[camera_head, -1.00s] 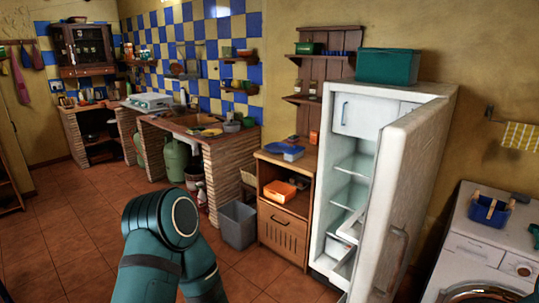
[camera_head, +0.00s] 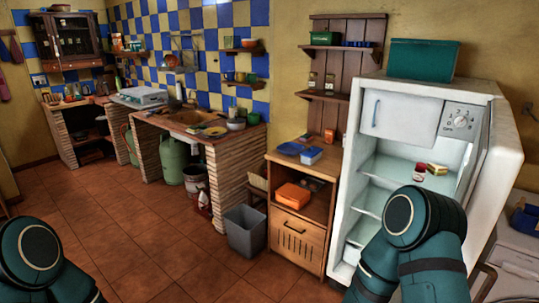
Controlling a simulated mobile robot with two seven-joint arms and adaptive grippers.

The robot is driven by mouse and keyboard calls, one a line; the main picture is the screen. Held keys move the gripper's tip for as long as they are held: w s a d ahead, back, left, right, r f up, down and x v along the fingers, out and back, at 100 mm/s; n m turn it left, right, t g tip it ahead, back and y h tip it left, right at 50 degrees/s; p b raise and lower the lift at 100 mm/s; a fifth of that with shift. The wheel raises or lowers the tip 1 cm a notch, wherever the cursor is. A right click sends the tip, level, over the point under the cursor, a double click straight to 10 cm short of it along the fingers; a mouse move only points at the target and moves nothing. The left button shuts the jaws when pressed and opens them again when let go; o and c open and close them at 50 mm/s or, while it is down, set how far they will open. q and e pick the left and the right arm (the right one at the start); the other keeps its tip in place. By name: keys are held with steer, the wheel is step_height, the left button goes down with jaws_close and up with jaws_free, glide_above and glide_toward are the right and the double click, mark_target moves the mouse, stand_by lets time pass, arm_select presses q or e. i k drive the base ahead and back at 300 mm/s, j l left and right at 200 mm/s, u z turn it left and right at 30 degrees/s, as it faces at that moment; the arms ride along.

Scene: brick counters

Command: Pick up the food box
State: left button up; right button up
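No single item is clearly the food box. An orange lidded box (camera_head: 293,196) sits on the open shelf of the wooden cabinet (camera_head: 297,220). A small blue container with a pale lid (camera_head: 311,155) and a blue dish (camera_head: 290,148) sit on that cabinet's top. A teal box (camera_head: 423,60) stands on the fridge (camera_head: 435,84). The fridge is open, with a small red-and-white jar (camera_head: 418,174) and a yellow block (camera_head: 437,168) on a shelf. My arm links show at the bottom left and in front of the fridge; both grippers are out of view.
A grey bin (camera_head: 245,232) stands on the floor left of the cabinet. The open fridge door (camera_head: 500,170) is at the right, beside a white washer (camera_head: 518,262). The tiled floor (camera_head: 150,235) is clear in the middle.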

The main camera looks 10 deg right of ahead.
mark_target(308, 162)
steer(key=i+j+u, duration=0.1)
steer(key=i, duration=0.3)
steer(key=i+j+u, duration=0.15)
steer(key=i, duration=0.25)
steer(key=i+j+u, duration=0.1)
steer(key=i+j, duration=0.15)
steer(key=i, duration=0.15)
steer(key=i+z, duration=0.7)
steer(key=i+j+z, duration=0.15)
steer(key=i+z, duration=0.25)
